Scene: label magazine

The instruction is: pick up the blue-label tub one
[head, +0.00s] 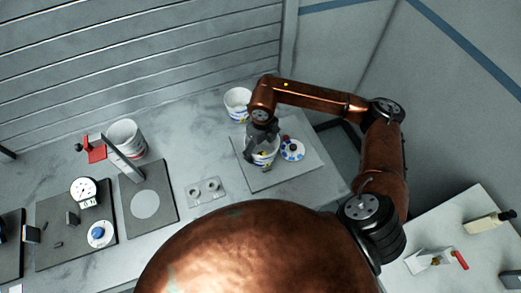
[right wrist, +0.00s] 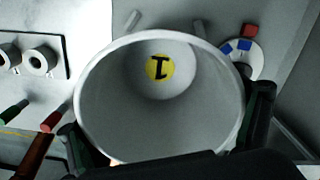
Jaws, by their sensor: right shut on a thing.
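My right gripper (head: 264,140) is shut on a white open tub (head: 265,160) at the grey mat in the head view. Small coloured marks show on the tub's side, partly hidden by the gripper. In the right wrist view I look into this tub (right wrist: 110,95); a yellow disc with a black "1" (right wrist: 158,68) is at its bottom. The right gripper's fingers (right wrist: 165,140) are on either side of it. I cannot tell whether the tub touches the mat. A second white tub (head: 238,100) with blue and yellow marks stands behind it. My left gripper is not in view.
A round white dial with blue spots (head: 292,150) lies close right of the held tub on the grey mat (head: 275,180). A plate with two rings (head: 204,191) is left of it. A stack of white tubs (head: 126,137) and a red-handled clamp (head: 95,152) stand further left.

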